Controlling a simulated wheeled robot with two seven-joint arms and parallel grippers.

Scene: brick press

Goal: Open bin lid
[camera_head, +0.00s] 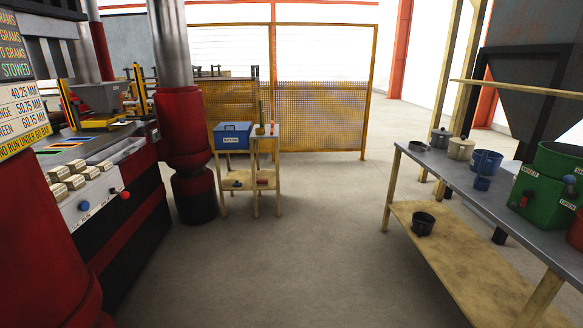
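A blue box (232,142) with a white label on its front and a handle-like shape on top stands on a small wooden stand ahead; its lid appears shut. A green container (540,190) with a lever and a label reading "OPEN" stands at the right end of the metal bench. It is cut off by the picture edge, and I cannot tell whether a lid is on it. I cannot tell which of the two is the bin. Neither of my grippers shows in the head view.
The red press (95,200) fills the left side. The bench (440,165) on the right carries pots and a blue bucket (486,161), with a dark pot (423,223) on its lower shelf. A yellow mesh fence (322,118) stands behind. The floor (300,260) between is clear.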

